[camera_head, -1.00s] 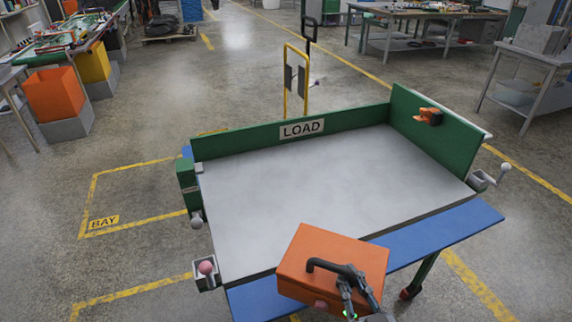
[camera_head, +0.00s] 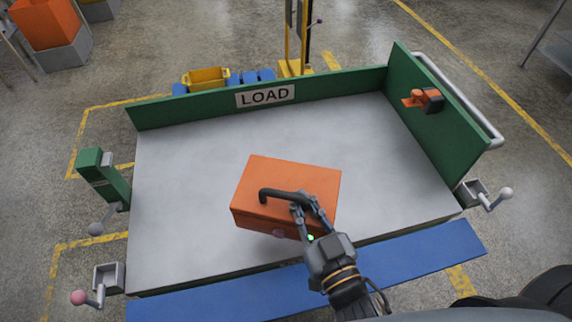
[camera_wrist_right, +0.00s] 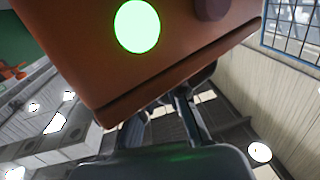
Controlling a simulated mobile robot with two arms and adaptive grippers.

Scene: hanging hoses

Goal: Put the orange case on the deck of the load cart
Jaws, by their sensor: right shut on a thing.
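The orange case (camera_head: 287,185) is a box with a black handle on top, over the front middle of the grey deck (camera_head: 190,165) of the load cart in the head view. My right gripper (camera_head: 306,205) is shut on the handle at its right part. I cannot tell if the case's underside touches the deck or hangs just above it. In the right wrist view, the case (camera_wrist_right: 190,50) fills the top, and the fingers (camera_wrist_right: 160,120) reach up behind its lower edge. My left gripper is not in view.
Green walls stand at the back (camera_head: 200,106) and right (camera_head: 430,120) of the cart, with a LOAD sign (camera_head: 265,95) and an orange-black clamp (camera_head: 425,99). A blue strip (camera_head: 370,268) runs along the open front. Crank handles (camera_head: 490,197) stick out at the corners. Deck around the case is clear.

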